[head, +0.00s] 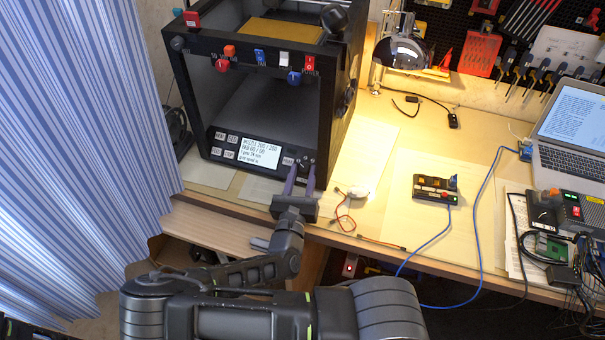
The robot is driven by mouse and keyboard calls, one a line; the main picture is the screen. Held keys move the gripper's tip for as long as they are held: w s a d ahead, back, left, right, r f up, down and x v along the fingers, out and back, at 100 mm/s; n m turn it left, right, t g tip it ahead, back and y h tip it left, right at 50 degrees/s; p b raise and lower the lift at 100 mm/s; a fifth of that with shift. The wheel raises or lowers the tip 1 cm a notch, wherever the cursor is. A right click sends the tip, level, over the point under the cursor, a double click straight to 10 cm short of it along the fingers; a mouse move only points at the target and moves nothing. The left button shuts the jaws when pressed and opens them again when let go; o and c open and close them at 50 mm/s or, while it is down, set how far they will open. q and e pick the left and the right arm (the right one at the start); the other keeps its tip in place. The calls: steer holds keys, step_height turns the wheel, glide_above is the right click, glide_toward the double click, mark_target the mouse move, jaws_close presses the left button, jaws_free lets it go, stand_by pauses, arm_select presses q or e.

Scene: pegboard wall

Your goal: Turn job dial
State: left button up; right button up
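The black 3D printer (325,105) stands on the wooden bench, with a front panel that has a lit text screen (260,153) and grey buttons. The dark job dial (306,158) is at the right end of this panel, small and partly hidden by my fingers.
A striped curtain (80,150) hangs at the left. Right of the printer are loose cables, a small switch box (434,188) with a blue cable, a lamp (400,50) and a laptop (570,130).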

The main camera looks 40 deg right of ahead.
steer(key=b+v, duration=0.1)
steer(key=v, duration=0.6)
steer(key=shift+s+a, duration=0.25)
steer(key=shift+a, duration=0.05)
stand_by(0.3)
